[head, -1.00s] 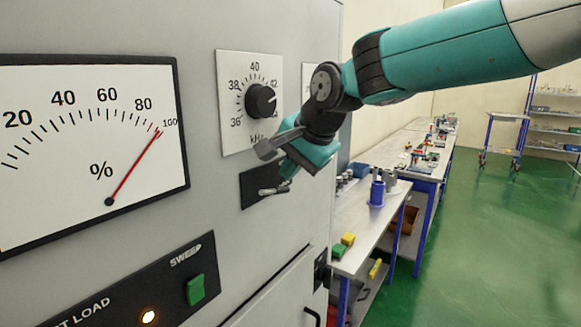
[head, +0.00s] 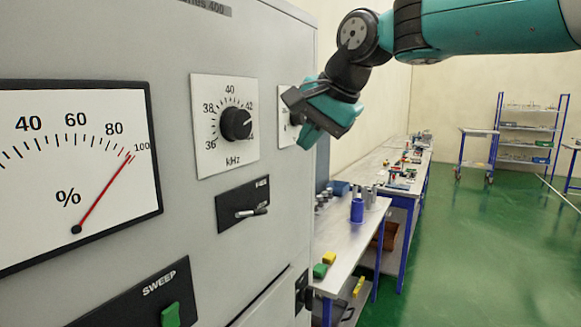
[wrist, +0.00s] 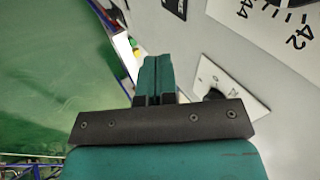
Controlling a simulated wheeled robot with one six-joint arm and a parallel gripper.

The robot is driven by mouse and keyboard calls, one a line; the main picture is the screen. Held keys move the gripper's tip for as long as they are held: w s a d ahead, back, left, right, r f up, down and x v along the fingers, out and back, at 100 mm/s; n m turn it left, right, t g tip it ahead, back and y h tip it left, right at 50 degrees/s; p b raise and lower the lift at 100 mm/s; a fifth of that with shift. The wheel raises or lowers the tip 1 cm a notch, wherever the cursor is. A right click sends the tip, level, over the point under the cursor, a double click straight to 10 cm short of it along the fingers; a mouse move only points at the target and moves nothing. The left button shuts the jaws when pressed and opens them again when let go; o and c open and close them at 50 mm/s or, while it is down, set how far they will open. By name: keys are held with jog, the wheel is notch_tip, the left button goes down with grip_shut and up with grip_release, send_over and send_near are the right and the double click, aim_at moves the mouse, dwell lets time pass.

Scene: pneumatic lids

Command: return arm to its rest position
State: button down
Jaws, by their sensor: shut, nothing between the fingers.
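My gripper (head: 296,118) is in front of the grey cabinet (head: 290,60) in the head view, beside the kHz dial and partly covering a second dial plate (head: 287,130). It is shut, with nothing held. In the wrist view the teal fingers (wrist: 154,72) lie together, and the second dial's plate (wrist: 243,90) shows just beyond and to the right. My arm comes in from the upper right of the head view. Whether the gripper touches the cabinet is hard to tell, but a gap seems to show.
The cabinet face bears a percent meter (head: 75,160), a kHz knob (head: 235,123), a toggle switch (head: 250,212) and a green sweep button (head: 170,315). Workbenches (head: 340,235) with small parts run back on the right. The green floor (head: 480,250) is open.

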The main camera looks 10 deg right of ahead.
jog(key=shift+s+d+r, duration=0.15)
jog(key=shift+d+r, duration=0.4)
jog(key=shift+r, duration=0.15)
jog(key=s+d+f+n+g+b, duration=0.25)
jog(key=s+f+n+b, duration=0.35)
jog(key=s+f, duration=0.85)
jog(key=s+d+f+n+g+b, duration=0.1)
jog(key=s+f+n+g+b, duration=0.2)
jog(key=s+f+n, duration=0.85)
jog(key=w+a+r+m+t+y+p, duration=0.25)
jog(key=w+r+t+y, duration=0.3)
jog(key=w+r, duration=1.8)
jog(key=shift+n+y, duration=0.25)
jog(key=shift+n, duration=0.15)
jog(key=f+x, duration=0.1)
jog(key=x, duration=0.3)
jog(key=d+p+x, duration=0.1)
jog(key=x, duration=0.4)
jog(key=f+p+x, duration=0.1)
jog(key=x, duration=0.3)
jog(key=shift+s+f, duration=0.15)
jog(key=shift+f, duration=0.4)
jog(key=shift+a+f+p, duration=0.1)
jog(key=shift+f+p, duration=0.2)
jog(key=shift+f, duration=0.15)
